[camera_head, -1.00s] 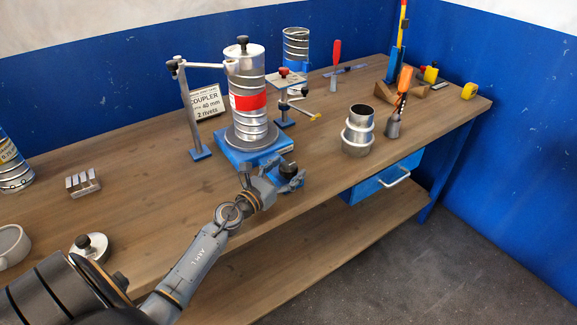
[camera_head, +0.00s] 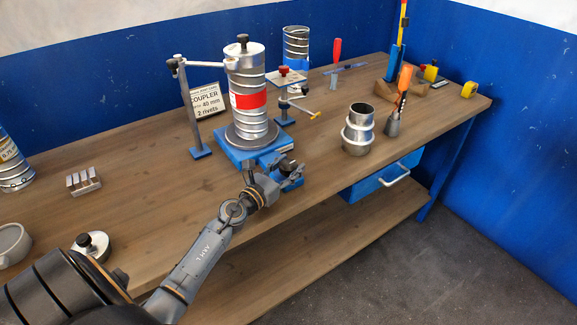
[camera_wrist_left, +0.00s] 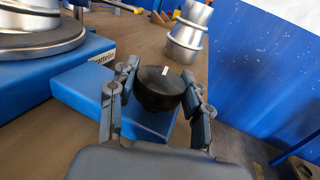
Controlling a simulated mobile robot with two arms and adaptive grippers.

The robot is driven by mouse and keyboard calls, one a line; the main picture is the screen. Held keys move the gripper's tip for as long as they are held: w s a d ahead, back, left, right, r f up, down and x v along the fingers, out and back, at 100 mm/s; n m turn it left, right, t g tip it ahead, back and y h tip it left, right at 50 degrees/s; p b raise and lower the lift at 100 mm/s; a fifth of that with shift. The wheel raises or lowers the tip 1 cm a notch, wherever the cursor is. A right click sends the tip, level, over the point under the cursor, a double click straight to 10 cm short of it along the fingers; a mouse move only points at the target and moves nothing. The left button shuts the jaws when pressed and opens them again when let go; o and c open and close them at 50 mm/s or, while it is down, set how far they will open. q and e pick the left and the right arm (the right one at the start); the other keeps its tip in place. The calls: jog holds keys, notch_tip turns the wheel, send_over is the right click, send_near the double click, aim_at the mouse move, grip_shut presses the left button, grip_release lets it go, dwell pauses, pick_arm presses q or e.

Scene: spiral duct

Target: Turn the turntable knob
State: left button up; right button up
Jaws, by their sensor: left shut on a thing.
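The turntable (camera_head: 247,138) has a blue base and a round grey plate at the middle of the bench. A metal spiral duct (camera_head: 246,75) with a red band stands upright on it. The black turntable knob (camera_wrist_left: 160,90), with a white mark on top, sits on a blue block at the base's front. My left gripper (camera_head: 289,172) is at that block; in the left wrist view its two fingers (camera_wrist_left: 160,95) are shut on the knob, one on each side. In the head view the gripper mostly hides the knob. My right gripper is not in view.
A post with an arm (camera_head: 189,105) reaches over to the duct top from the left. A small clamp stand (camera_head: 290,95) is right of the duct. Metal couplers (camera_head: 358,132) and an orange-handled tool (camera_head: 399,100) stand further right.

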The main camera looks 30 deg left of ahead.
pick_arm(q)
jog(key=shift+r+n+y+p, duration=0.15)
jog(key=shift+n+y+p, duration=0.45)
jog(key=shift+y+p, duration=0.45)
jog(key=shift+n+g+y+p, duration=0.3)
jog(key=shift+n+y+p, duration=0.85)
jog(key=shift+y, duration=0.8)
